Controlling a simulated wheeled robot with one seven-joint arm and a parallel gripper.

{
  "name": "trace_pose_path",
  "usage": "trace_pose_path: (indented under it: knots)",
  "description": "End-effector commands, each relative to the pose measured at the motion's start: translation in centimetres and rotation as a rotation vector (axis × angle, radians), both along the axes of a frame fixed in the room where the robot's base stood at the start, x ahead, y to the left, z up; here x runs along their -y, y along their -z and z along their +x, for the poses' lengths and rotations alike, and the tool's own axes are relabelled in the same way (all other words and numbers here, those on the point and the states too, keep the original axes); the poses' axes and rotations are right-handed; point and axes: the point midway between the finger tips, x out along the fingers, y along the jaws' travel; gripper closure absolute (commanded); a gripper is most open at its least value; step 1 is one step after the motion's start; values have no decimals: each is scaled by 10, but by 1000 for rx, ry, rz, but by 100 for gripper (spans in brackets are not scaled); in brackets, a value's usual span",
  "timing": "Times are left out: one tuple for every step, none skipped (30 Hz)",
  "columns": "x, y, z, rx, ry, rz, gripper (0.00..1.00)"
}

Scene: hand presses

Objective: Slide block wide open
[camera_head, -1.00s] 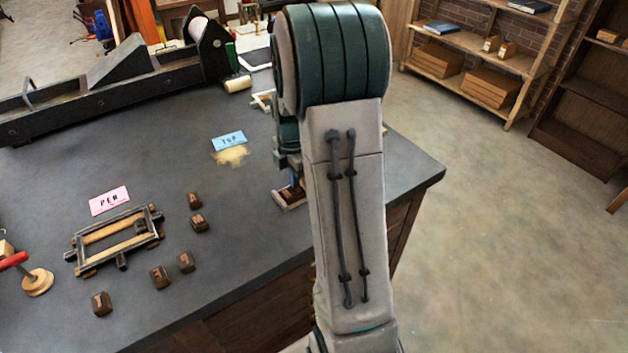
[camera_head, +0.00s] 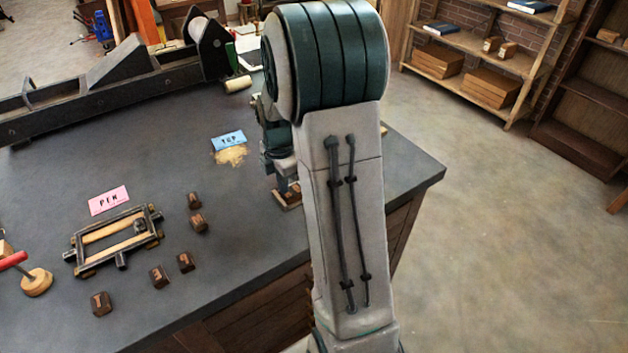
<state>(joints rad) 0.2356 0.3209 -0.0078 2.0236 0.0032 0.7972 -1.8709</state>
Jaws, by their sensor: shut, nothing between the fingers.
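My gripper (camera_head: 287,184) points down at the right part of the bench, just left of my arm, and is only partly seen. It looks shut with nothing held. A small brown wooden piece (camera_head: 289,198) with a pale edge lies right under it, partly hidden by my arm. I cannot tell whether they touch. A dark metal frame (camera_head: 83,269) with pale wooden bars (camera_head: 112,227) lies at the left, by a pink card (camera_head: 109,200) marked PEN. I cannot tell which of these is the slide block, or how far open it is.
Several small brown blocks (camera_head: 193,200) lie right of and below the frame. A blue card (camera_head: 229,141) with tan powder (camera_head: 232,156) lies mid-bench (camera_head: 170,160). A red-handled tool (camera_head: 37,281) stands at left. A long dark press (camera_head: 120,88) spans the back. My arm hides the bench's right part.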

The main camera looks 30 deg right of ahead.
Motion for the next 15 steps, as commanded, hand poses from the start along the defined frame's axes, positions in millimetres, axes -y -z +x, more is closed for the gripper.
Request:
trace_pose_path:
  knots:
    - [-3,0,0,0,-2,0,100]
    - [-5,0,0,0,-2,0,100]
    - [-7,0,-1,0,-1,0,100]
    - [-9,0,-1,0,-1,0,100]
    - [-11,0,-1,0,-1,0,100]
    - [-13,0,-1,0,-1,0,100]
    - [-15,0,-1,0,-1,0,100]
    - [-17,0,-1,0,-2,0,100]
    - [-19,0,-1,0,-1,0,100]
    - [-21,0,-1,1,-1,0,100]
    - [-23,0,-1,1,0,0,100]
    - [-25,0,-1,1,-1,0,100]
    - [-27,0,-1,1,-1,0,100]
    - [-29,0,-1,1,-1,0,100]
    - [-31,0,-2,1,-1,0,100]
